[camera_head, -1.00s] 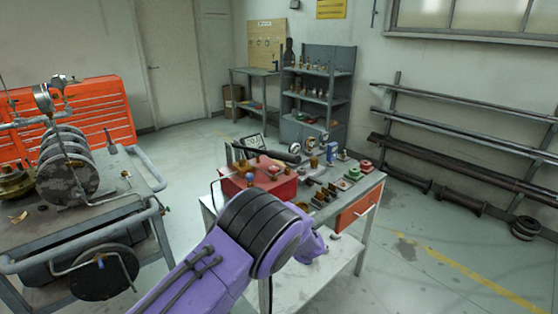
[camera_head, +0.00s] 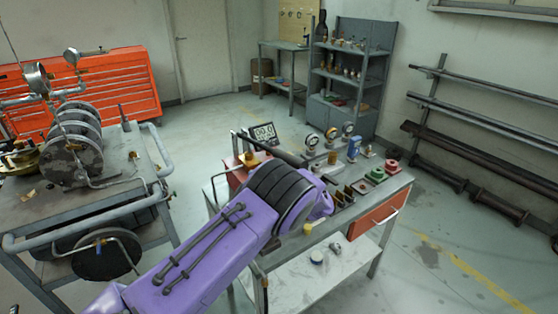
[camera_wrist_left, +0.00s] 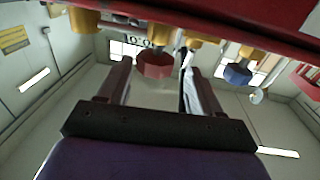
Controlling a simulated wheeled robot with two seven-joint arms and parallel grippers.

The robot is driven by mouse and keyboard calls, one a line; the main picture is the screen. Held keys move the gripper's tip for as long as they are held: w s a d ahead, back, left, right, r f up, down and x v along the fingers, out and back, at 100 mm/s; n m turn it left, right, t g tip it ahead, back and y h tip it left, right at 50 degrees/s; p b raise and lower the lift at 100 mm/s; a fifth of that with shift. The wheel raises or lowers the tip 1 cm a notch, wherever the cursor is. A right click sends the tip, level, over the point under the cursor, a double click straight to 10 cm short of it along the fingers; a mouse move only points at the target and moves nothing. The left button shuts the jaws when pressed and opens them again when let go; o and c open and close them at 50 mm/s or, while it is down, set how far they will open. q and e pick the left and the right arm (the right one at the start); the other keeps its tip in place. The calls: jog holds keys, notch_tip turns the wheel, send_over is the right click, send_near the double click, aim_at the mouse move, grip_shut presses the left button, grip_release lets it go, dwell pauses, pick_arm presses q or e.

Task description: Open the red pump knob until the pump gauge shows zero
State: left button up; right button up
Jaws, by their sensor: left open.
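The red pump knob (camera_wrist_left: 155,65) is hexagonal and shows in the left wrist view, between the fingertips of my left gripper (camera_wrist_left: 153,72). The fingers are open, one on each side of it; I cannot tell whether either touches it. The red pump body (camera_wrist_left: 240,25) runs across the top of that view. In the head view my purple left arm covers most of the red pump (camera_head: 236,178) and hides the knob and gripper. The digital pump gauge (camera_head: 263,131) stands behind the pump and seems to read 00.0, though the digits are small. My right gripper is out of view.
A blue knob (camera_wrist_left: 237,74) sits beside the red one. Dial gauges (camera_head: 330,133) and small fittings crowd the workbench (camera_head: 392,190). A pipe-and-disc cart (camera_head: 150,215) stands to the left. Floor right of the bench is clear.

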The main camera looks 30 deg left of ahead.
pick_arm(q)
jog(key=w+a, duration=0.1)
jog(key=w+a+f, duration=0.1)
jog(key=a, duration=0.1)
jog(key=shift+w, duration=0.35)
jog(key=shift+s+r, duration=0.25)
jog(key=shift+s, duration=0.05)
jog(key=shift+w, duration=0.1)
jog(key=c, duration=1)
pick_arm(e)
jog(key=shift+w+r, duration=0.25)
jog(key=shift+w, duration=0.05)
